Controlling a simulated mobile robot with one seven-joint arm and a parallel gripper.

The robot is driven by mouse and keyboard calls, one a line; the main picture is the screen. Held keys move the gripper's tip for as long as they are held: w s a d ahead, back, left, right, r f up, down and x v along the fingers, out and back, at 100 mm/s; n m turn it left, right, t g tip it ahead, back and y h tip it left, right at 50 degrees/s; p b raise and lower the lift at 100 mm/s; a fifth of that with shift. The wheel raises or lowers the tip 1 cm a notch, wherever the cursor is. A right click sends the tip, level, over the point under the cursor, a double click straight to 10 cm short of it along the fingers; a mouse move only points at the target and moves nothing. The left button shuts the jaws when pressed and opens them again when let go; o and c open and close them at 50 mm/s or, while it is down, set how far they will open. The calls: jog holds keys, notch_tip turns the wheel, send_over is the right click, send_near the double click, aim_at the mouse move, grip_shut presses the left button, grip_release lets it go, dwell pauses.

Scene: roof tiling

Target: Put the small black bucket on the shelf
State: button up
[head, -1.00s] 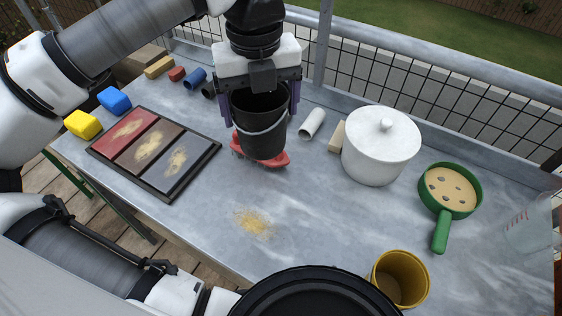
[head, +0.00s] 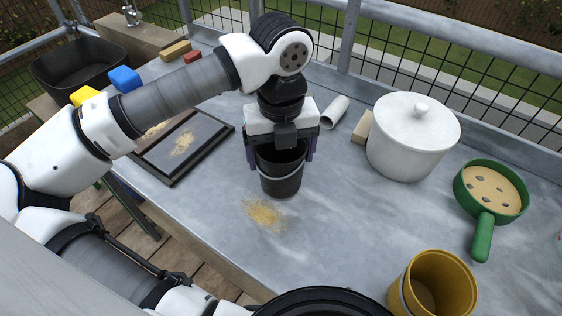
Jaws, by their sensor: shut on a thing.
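The small black bucket (head: 282,182) is upright in the head view, near the middle of the grey table. My gripper (head: 281,155) is above it, with its purple fingers on either side of the rim, shut on the bucket. The bucket's pale handle hangs across its front. I cannot tell whether its base touches the table. My gripper hides part of its opening. I cannot make out a shelf in this view.
A sandy patch (head: 264,214) lies just in front of the bucket. A white lidded pot (head: 402,148), green pan (head: 484,222) and yellow cup (head: 440,275) stand to the right. A framed tray (head: 218,131) is left. A wire-mesh railing runs behind. Clear tabletop lies between bucket and pan.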

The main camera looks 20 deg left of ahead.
jog(key=shift+f, duration=0.5)
jog(key=shift+f, duration=0.15)
jog(key=o, duration=0.8)
jog(key=shift+o, duration=0.2)
